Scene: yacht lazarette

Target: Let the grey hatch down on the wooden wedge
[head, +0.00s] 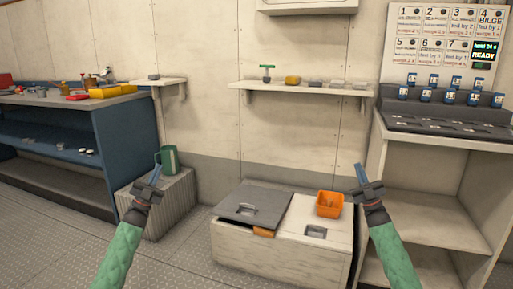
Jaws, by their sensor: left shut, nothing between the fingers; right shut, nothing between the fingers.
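The grey hatch (243,199) lies nearly flat over the left half of the white locker (265,256), slightly askew, with a dark recessed handle near its middle. The wooden wedge (263,232) pokes out from under the hatch's front edge, and the hatch seems to rest on it; the rest of the wedge is hidden. My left gripper (157,173) is shut and empty, left of the hatch and apart from it. My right gripper (361,174) is shut and empty, to the right of the locker's top and apart from the hatch.
An orange bin (330,205) stands on the locker's right half, near a second recessed handle (315,232). A green mug (167,159) sits on a grey ribbed box (170,205) at left. A blue workbench (60,150) and an open shelf unit (440,215) flank the space.

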